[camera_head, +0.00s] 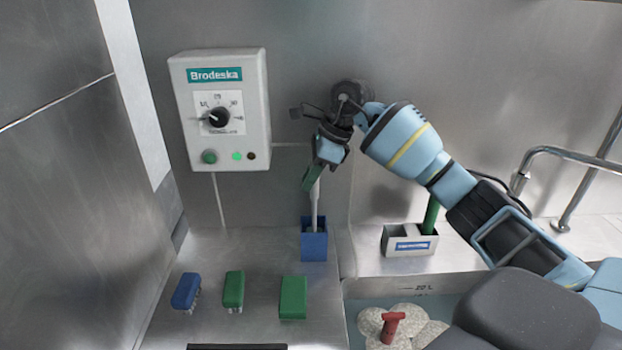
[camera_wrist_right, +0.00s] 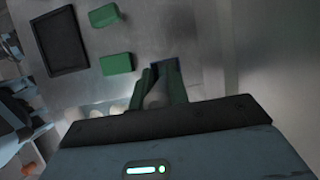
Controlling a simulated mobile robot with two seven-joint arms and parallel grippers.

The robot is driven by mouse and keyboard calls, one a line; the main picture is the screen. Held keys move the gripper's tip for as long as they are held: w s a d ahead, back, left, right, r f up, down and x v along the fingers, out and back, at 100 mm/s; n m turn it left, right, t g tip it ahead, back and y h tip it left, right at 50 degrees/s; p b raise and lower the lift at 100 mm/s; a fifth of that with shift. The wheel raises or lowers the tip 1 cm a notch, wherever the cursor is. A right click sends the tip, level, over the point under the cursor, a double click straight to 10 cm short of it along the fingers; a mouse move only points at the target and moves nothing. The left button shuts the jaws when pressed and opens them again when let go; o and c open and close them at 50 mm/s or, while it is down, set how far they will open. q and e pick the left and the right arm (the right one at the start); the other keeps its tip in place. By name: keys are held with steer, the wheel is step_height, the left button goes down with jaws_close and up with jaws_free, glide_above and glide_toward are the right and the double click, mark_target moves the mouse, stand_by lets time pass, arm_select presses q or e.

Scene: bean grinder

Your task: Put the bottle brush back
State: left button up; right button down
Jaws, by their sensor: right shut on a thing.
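The bottle brush (camera_head: 315,208) has a pale, narrow shaft and stands nearly upright, with its lower end at the blue holder (camera_head: 314,245). It seems to reach into the holder's opening, but how deep is hidden. My right gripper (camera_head: 313,178) is shut on the upper part of the brush, above the holder. In the right wrist view, a greyish part of the brush (camera_wrist_right: 157,95) sits between my green fingers, and part of the blue holder (camera_wrist_right: 185,69) shows just beyond them. My left gripper is not in view.
A Brodeska control box (camera_head: 219,110) hangs on the wall. A white holder (camera_head: 398,247) with a green handle (camera_head: 431,215) stands right. A red-handled thing (camera_head: 391,326) rests on pale round shapes. A tap (camera_head: 560,155) is far right.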

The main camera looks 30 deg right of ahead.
steer(key=shift+f, duration=0.4)
steer(key=shift+f, duration=0.2)
steer(key=c, duration=1.4)
jaws_free()
steer(key=shift+o, duration=0.2)
steer(key=shift+r, duration=0.15)
steer(key=v, duration=1.2)
